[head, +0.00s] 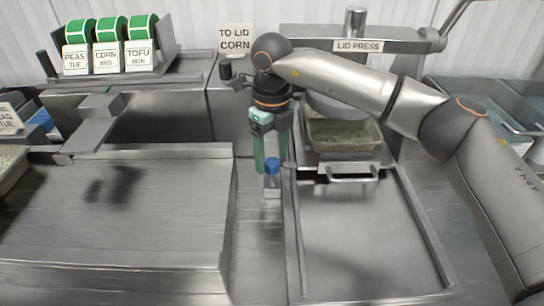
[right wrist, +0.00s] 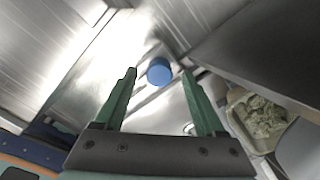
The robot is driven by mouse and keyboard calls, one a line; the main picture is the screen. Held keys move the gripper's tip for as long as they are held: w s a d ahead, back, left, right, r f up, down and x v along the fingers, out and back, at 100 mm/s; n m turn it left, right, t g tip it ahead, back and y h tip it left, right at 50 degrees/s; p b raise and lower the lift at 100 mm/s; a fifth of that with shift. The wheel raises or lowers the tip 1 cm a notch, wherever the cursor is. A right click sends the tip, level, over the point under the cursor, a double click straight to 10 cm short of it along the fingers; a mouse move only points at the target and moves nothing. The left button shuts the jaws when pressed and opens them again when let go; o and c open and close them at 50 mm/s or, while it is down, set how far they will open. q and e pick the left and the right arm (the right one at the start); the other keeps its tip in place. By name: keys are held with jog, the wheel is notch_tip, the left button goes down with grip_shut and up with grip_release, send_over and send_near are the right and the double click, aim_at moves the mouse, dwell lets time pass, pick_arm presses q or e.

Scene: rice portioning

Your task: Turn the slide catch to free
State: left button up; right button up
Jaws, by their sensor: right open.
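The slide catch shows as a blue round knob (head: 272,166) on a small metal block, beside the left rail of the press slide (head: 350,172). The same blue knob (right wrist: 159,71) shows in the right wrist view between the two fingertips. My right gripper (head: 271,157) points down over the knob with its green fingers apart, one to each side. I cannot tell whether a finger touches the knob. The slide has a bar handle at its front and sits at the back under the lid press. My left gripper is not in view.
A tray of rice (head: 345,153) sits on the slide under the lid press (head: 358,46). Label rolls (head: 110,45) with PEAS, CORN and TOFU cards stand at the back left. The bare steel counter (head: 130,220) at front left is clear. Bins (head: 490,95) stand at right.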

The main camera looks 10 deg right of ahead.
aim_at(272, 162)
notch_tip(272, 162, up, 12)
jog(key=shift+f, duration=0.25)
jog(key=shift+f, duration=0.1)
